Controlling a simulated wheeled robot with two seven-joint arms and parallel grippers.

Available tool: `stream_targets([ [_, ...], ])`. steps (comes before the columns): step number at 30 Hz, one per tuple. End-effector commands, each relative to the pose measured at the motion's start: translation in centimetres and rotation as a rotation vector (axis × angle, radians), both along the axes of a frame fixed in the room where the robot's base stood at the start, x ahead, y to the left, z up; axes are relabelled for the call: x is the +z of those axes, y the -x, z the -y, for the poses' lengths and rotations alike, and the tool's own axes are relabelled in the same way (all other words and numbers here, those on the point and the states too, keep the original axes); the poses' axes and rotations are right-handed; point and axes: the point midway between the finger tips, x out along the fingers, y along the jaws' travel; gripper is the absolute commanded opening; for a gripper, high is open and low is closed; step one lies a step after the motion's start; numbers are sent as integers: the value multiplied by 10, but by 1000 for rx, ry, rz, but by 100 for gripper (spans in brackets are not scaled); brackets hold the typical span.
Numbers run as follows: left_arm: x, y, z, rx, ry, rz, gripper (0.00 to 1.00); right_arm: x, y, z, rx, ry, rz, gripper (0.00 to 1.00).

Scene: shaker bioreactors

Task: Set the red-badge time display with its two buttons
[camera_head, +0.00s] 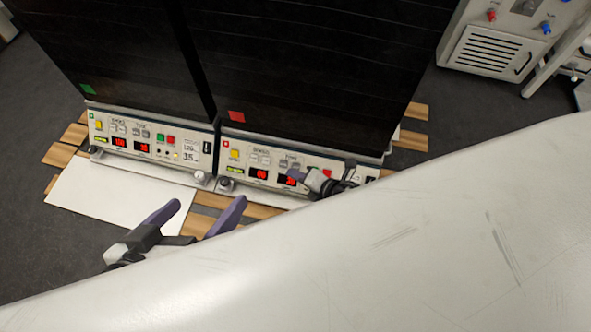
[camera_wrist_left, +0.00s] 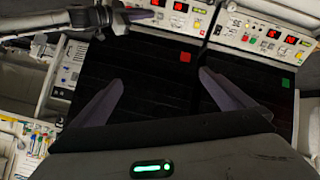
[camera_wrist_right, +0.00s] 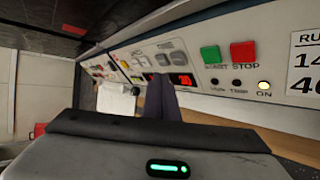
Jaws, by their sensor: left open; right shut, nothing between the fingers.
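The red-badge shaker, with its red badge (camera_head: 236,116), is the right one of two dark units. Its panel has a lit red time display (camera_head: 290,181) with two small grey time buttons (camera_head: 290,163) above it. The digits are too small to read surely. My right gripper (camera_head: 295,174) is shut and empty, its tip close in front of the time display and its buttons. In the right wrist view the shut fingers (camera_wrist_right: 163,80) partly cover the lit displays; contact cannot be told. My left gripper (camera_head: 210,202) is open and empty, apart from the panels.
The green-badge shaker (camera_head: 88,89) stands at left with a similar panel. In the right wrist view, a green button (camera_wrist_right: 211,55) and a red stop button (camera_wrist_right: 243,52) sit right of the fingers.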

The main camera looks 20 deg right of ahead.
Motion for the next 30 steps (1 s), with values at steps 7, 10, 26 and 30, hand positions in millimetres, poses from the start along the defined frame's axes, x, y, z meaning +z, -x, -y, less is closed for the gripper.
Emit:
stream_targets([
  [7, 7, 0, 4, -2, 36, 24, 100, -11, -12, 8, -1, 0, 0, 0],
  [10, 9, 0, 5, -3, 40, 26, 100, -11, -13, 9, -1, -1, 1, 0],
  [26, 9, 0, 5, -3, 39, 26, 100, -11, -13, 9, -2, -1, 1, 0],
  [30, 9, 0, 5, -3, 39, 26, 100, -11, -13, 9, -2, -1, 1, 0],
])
